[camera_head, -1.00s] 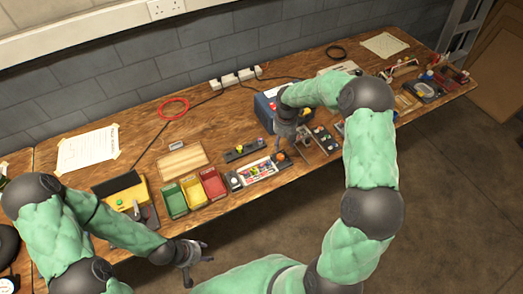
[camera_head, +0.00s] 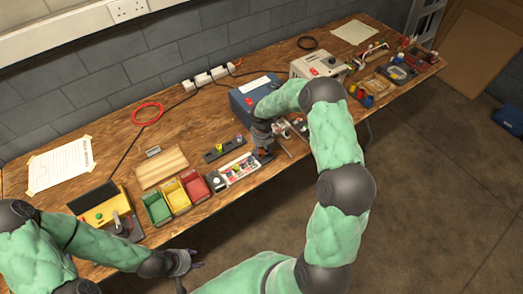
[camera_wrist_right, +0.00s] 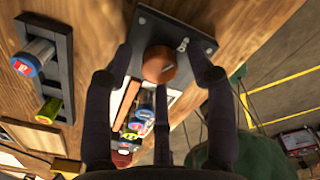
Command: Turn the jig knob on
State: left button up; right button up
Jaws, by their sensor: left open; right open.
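The jig knob is an orange-brown round knob (camera_wrist_right: 159,65) on a dark plate (camera_wrist_right: 190,40) with a small metal marker beside it, in the right wrist view. My right gripper (camera_wrist_right: 163,72) is open, with its fingers spread around the knob; I cannot tell whether any finger touches it. In the head view the right gripper (camera_head: 262,145) is low over the bench front, and the knob (camera_head: 263,155) is mostly hidden under it. My left gripper (camera_head: 182,266) is open and empty, off the bench's front edge.
Green, yellow and red bins (camera_head: 171,195) stand left of the knob, with a tray of small parts (camera_head: 238,170) between. A dark strip with coloured caps (camera_head: 225,148) lies behind. A blue box (camera_head: 245,95) stands behind my right gripper. The floor in front is clear.

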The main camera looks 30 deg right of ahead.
jog(key=shift+c, duration=0.3)
grip_shut()
